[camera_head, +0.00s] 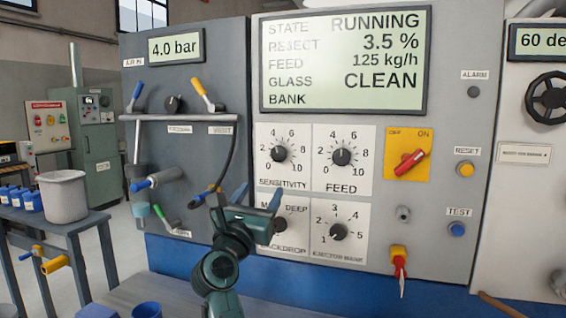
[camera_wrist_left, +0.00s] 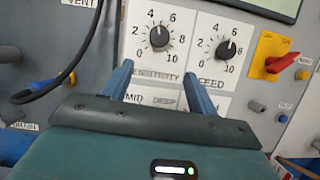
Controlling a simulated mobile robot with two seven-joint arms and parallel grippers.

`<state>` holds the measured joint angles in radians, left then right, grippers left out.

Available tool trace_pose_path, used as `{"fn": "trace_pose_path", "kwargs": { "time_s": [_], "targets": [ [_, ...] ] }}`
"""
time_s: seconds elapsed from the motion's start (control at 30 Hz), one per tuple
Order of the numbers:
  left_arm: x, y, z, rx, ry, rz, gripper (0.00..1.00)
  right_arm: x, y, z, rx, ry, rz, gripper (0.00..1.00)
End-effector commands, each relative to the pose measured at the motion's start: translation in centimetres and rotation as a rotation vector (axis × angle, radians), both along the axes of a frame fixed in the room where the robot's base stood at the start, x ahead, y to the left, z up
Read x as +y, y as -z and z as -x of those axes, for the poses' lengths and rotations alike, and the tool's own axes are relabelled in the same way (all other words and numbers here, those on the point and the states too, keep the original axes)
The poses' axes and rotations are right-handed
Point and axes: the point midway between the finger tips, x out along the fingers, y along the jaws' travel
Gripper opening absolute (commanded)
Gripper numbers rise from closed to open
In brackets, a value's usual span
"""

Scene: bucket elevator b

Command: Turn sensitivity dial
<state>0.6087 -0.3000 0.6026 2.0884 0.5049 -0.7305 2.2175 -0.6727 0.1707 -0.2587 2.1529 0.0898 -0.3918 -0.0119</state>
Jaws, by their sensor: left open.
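The sensitivity dial (camera_head: 279,154) is a black round knob on a white plate with a 0 to 10 scale, on the grey control panel. In the left wrist view the sensitivity dial (camera_wrist_left: 159,37) is above and between my fingers, nearer the left one. My left gripper (camera_head: 259,196) is open and empty, below the dial and in front of the panel, apart from the dial. In the left wrist view its two blue fingers (camera_wrist_left: 160,80) point up toward the panel. My right gripper is not in view.
The feed dial (camera_head: 341,156) is just right of the sensitivity dial. The backdrop dial (camera_head: 280,225) is partly hidden by my gripper, and the ejector bank dial (camera_head: 338,232) is beside it. A red switch (camera_head: 409,163) is farther right. A dark hose (camera_head: 231,150) hangs at left.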

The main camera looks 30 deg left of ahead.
Motion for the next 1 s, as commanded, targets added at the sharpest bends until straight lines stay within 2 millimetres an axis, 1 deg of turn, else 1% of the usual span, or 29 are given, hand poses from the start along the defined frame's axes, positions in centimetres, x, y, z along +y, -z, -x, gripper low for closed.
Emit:
{"fn": "trace_pose_path", "kwargs": {
  "time_s": [0.07, 0.13, 0.23, 0.37, 0.5, 0.7, 0.83, 1.0],
  "targets": [
    [0.2, -0.4, 0.1, -0.022, 0.014, 0.044, 0.59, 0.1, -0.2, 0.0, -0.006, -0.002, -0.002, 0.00],
    [0.3, -0.7, -0.3, -0.026, 0.019, 0.054, 0.59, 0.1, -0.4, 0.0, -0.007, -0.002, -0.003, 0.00],
    [0.6, -1.3, -1.5, -0.026, 0.018, 0.052, 0.59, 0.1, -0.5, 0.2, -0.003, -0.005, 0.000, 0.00],
    [1.2, -2.3, -3.8, -0.025, 0.018, 0.050, 0.59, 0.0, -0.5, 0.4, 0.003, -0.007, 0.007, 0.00],
    [1.8, -3.5, -6.6, -0.023, 0.018, 0.047, 0.59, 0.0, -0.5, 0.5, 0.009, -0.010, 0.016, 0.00],
    [2.6, -4.7, -9.7, -0.023, 0.017, 0.048, 0.59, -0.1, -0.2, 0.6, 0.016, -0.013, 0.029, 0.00],
    [2.8, -5.1, -10.9, -0.023, 0.017, 0.048, 0.59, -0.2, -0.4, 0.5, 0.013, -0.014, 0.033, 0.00],
    [3.0, -5.3, -11.6, -0.022, 0.017, 0.048, 0.59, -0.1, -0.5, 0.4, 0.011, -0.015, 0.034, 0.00]
  ]
}}
